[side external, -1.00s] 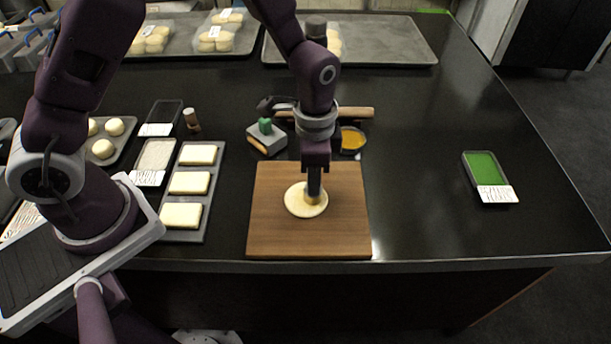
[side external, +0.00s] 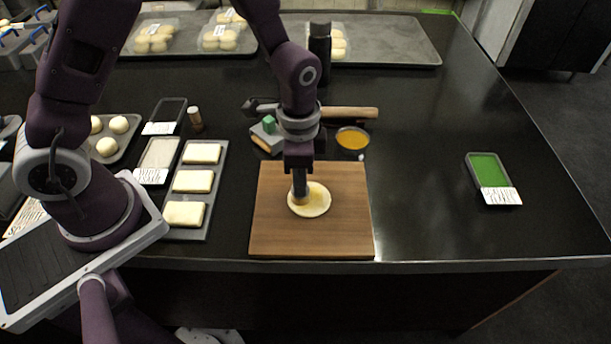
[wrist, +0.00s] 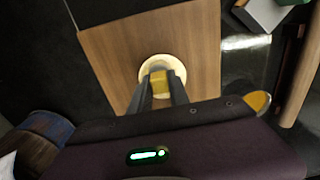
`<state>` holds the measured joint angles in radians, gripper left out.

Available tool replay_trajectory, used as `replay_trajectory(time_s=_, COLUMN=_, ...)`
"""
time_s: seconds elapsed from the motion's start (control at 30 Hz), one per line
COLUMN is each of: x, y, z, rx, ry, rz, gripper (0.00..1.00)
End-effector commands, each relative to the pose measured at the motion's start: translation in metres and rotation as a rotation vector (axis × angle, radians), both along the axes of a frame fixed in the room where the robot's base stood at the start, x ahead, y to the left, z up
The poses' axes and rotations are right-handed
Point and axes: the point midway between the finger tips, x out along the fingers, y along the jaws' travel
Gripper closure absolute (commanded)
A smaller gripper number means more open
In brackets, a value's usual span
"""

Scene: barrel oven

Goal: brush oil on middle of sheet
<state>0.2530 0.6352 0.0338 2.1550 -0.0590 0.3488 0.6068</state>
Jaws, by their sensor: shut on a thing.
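A round, pale dough sheet (side external: 316,203) lies flat on the wooden board (side external: 345,235). My gripper (side external: 300,180) points down over the left part of the sheet and is shut on a brush. In the wrist view the brush (wrist: 161,82) shows as a yellowish block between the fingers (wrist: 160,90), over the sheet (wrist: 146,66). Its lower end is at or just above the sheet; contact is hard to tell. A round bowl of orange-yellow oil (side external: 351,139) stands behind the board's right corner.
A rolling pin (side external: 348,113) and a grey holder with a green item (side external: 268,135) lie behind the board. A tray of pale slabs (side external: 215,215) stands left. A green-filled tray (side external: 487,170) is far right, with clear counter between.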

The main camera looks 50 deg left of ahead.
Motion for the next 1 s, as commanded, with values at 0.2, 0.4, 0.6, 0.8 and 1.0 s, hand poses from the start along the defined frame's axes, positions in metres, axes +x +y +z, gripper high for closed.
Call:
replay_trajectory(time_s=0.2, x=0.010, y=-0.009, z=0.000, rx=0.001, ry=0.003, rz=-0.001, gripper=1.00)
replay_trajectory(time_s=0.4, x=0.016, y=-0.013, z=0.000, rx=0.001, ry=0.003, rz=-0.001, gripper=1.00)
replay_trajectory(time_s=0.6, x=0.026, y=-0.022, z=0.001, rx=0.000, ry=0.001, rz=-0.001, gripper=1.00)
replay_trajectory(time_s=0.8, x=0.030, y=-0.025, z=0.001, rx=0.001, ry=0.002, rz=0.000, gripper=1.00)
replay_trajectory(time_s=1.0, x=0.030, y=-0.025, z=0.006, rx=0.000, ry=0.000, rz=0.000, gripper=1.00)
